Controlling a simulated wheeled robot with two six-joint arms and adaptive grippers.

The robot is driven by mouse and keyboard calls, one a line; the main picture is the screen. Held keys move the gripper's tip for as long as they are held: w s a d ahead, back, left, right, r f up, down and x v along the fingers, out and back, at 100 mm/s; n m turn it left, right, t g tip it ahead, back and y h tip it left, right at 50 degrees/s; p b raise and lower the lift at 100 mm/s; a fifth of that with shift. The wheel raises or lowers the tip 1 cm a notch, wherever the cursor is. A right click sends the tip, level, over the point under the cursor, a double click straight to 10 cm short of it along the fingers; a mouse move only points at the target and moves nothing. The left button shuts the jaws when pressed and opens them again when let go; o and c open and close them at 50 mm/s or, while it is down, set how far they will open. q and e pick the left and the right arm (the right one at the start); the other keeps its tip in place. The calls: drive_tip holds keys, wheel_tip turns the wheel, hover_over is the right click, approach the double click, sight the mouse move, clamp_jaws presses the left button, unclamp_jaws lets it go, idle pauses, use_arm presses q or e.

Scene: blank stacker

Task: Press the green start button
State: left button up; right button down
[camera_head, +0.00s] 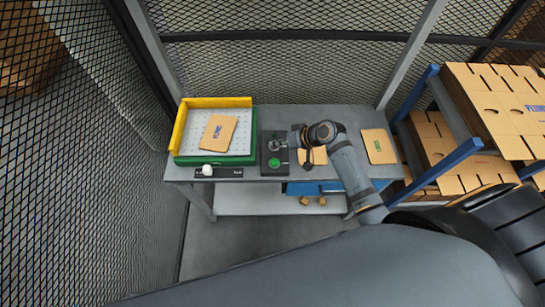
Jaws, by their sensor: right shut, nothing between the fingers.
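The green start button (274,162) is a small round green cap on a dark control box (270,169) on the grey table (346,116). A darker grey knob or switch shows behind it on the same box. My right arm comes in from the lower right. My left gripper is not in view.
A green tray (216,160) with a yellow L-shaped fence (217,101) holds a cardboard blank (217,132) at the left. A white knob (207,170) is at the front edge. Another blank (379,146) lies at the right. A blue rack (447,158) with blanks stands right. Mesh fencing surrounds the table.

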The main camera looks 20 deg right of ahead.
sight(277, 162)
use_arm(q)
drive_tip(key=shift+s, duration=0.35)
use_arm(e)
drive_tip(key=shift+s, duration=0.15)
wheel_tip(277, 162, down, 8)
drive_tip(key=b, duration=0.8)
drive_tip(key=shift+f, duration=0.15)
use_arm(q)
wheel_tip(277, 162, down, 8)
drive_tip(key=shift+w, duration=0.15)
use_arm(e)
drive_tip(key=shift+f, duration=0.3)
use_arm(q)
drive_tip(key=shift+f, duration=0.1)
use_arm(e)
drive_tip(key=shift+f, duration=0.15)
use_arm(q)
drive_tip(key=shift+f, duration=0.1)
use_arm(e)
drive_tip(key=shift+f, duration=0.25)
